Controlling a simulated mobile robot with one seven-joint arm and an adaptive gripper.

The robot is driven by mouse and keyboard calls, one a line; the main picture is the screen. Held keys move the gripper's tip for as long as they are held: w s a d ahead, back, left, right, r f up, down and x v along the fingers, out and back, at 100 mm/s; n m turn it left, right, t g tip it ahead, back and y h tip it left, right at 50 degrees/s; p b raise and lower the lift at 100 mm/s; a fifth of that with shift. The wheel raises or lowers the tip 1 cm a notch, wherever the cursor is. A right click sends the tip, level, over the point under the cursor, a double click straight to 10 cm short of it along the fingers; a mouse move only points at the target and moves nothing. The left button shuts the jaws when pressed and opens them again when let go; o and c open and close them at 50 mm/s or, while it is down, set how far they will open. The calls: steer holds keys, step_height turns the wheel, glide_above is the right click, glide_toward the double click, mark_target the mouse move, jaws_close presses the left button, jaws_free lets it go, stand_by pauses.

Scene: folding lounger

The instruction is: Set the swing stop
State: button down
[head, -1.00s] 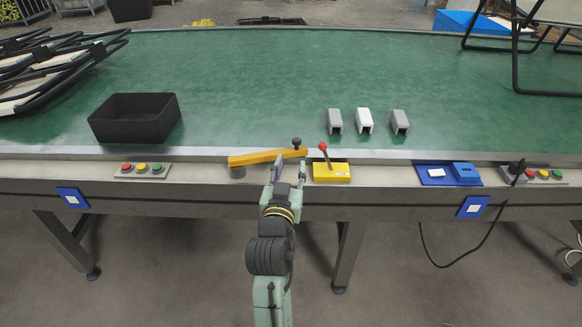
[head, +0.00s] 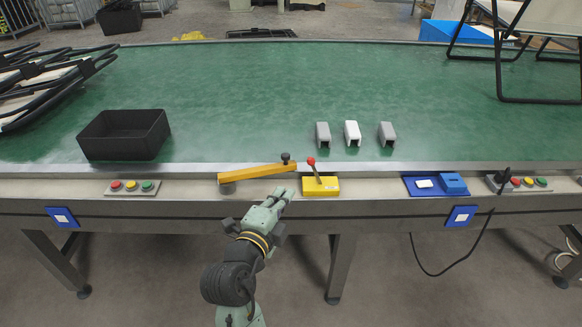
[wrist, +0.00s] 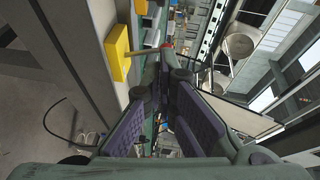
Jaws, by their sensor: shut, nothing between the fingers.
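The swing stop is an orange-yellow bar (head: 255,173) lying along the table's front rail, with a round grey pivot under its left end and a black knob (head: 286,158) at its right end. Just right of it stands a yellow block (head: 322,187) with a red-tipped lever (head: 314,170) leaning up to the left. The yellow block also shows in the wrist view (wrist: 117,53). My gripper (head: 284,193) is shut and empty, in front of the bar's right end and left of the yellow block, pointing up and right. In the wrist view the bar cannot be made out.
A black bin (head: 125,135) and several grey and white clips (head: 352,133) sit on the green table. Button boxes (head: 131,187) and a blue tray (head: 421,187) line the front rail. Folded lounger frames lie at the left; another lounger stands at the right.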

mark_target(291, 166)
steer(key=b+x, duration=0.7)
steer(key=x, duration=0.3)
steer(key=shift+w+r, duration=0.1)
steer(key=shift+w+a+f+p, duration=0.1)
steer(key=shift+w+a+p, duration=0.15)
steer(key=shift+w, duration=0.3)
steer(key=shift+w+a+f+p, duration=0.1)
steer(key=shift+w+a+f, duration=0.05)
steer(key=shift+w+a, duration=0.3)
steer(key=shift+w+a+f, duration=0.15)
steer(key=shift+w+a, duration=0.05)
steer(key=shift+w, duration=0.45)
steer(key=shift+w, duration=0.1)
